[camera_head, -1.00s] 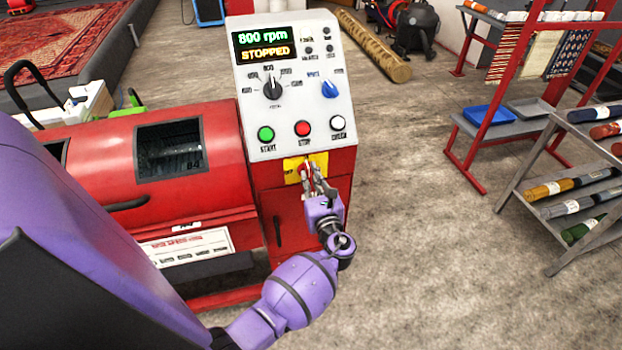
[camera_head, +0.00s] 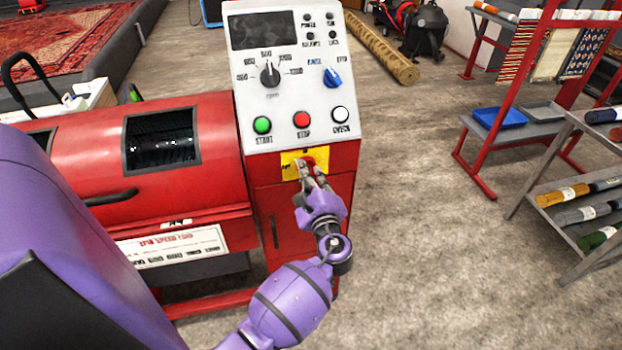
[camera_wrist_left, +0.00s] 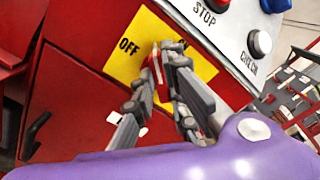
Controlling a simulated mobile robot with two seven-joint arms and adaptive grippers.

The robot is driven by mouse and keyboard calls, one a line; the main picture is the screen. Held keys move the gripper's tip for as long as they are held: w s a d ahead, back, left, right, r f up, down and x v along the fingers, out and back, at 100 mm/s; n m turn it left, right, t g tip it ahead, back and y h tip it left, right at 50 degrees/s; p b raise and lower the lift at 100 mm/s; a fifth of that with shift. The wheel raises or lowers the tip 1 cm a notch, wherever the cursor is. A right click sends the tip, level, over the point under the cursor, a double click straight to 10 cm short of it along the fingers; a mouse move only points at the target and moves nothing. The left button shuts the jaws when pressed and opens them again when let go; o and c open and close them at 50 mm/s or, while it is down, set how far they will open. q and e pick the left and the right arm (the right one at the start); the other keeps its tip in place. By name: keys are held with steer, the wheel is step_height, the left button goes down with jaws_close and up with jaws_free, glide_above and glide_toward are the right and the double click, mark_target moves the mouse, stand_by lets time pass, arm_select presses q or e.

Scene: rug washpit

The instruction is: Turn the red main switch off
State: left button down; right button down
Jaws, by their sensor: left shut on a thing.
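The red main switch (camera_wrist_left: 155,66) sits on a yellow plate (camera_head: 291,163) below the buttons of the machine's control panel (camera_head: 285,85). In the left wrist view the plate reads OFF at its left, and the switch handle lies between my fingers. My left gripper (camera_head: 308,167) is shut on the switch; it also shows in the left wrist view (camera_wrist_left: 166,62). The fingers hide part of the handle and of the plate. The panel's display (camera_head: 264,30) is dark. My right gripper is not in view.
The red machine drum (camera_head: 90,150) stands left of the panel. A red rack (camera_head: 500,130) and a grey shelf (camera_head: 570,200) with rolled pieces stand at the right. The floor between is clear.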

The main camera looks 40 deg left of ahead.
arm_select(q)
steer(key=shift+s+f+n+b, duration=0.1)
steer(key=shift+f+n+b, duration=0.05)
steer(key=shift+n+b, duration=1.65)
steer(key=shift+f+n+b, duration=0.1)
steer(key=shift+n+b, duration=1.25)
steer(key=shift+n, duration=0.85)
steer(key=c, duration=1.8)
jaws_free()
steer(key=shift+o, duration=0.2)
steer(key=v, duration=1.2)
steer(key=shift+a, duration=0.1)
